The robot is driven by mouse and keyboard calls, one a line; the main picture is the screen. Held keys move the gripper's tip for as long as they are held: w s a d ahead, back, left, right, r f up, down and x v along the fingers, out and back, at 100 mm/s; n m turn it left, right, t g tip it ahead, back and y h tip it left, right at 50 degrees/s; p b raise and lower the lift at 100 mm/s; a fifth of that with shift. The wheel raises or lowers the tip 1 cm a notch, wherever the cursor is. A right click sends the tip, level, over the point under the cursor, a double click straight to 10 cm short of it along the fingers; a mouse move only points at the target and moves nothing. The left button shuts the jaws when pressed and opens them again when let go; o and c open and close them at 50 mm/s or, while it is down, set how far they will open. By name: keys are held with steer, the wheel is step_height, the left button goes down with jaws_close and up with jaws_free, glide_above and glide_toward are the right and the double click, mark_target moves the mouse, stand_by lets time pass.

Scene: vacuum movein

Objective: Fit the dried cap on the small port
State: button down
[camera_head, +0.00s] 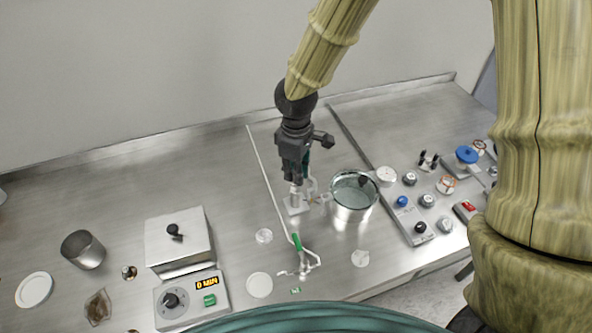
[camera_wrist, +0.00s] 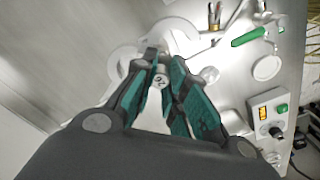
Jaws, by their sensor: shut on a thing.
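My gripper (camera_head: 297,178) points down over the middle of the steel bench, just left of a steel pot (camera_head: 352,208) with a glass top. In the wrist view its dark and teal fingers (camera_wrist: 164,72) are closed on a small pale piece (camera_wrist: 163,79), which looks like the cap; only part of it shows between the fingertips. Below the gripper stands a small pale fitting (camera_head: 297,206) with glassware beside it, close to the pot. I cannot make out the small port, or whether the held piece touches it.
A metal box (camera_head: 178,240) and a timer unit (camera_head: 190,300) reading 0 MIN stand to the left. A panel with several knobs (camera_head: 428,200) is at the right. The back left bench is clear.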

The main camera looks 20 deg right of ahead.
steer(key=c, duration=1.4)
jaws_free()
steer(key=shift+o, duration=0.2)
steer(key=shift+r, duration=0.15)
step_height(320, 180, up, 12)
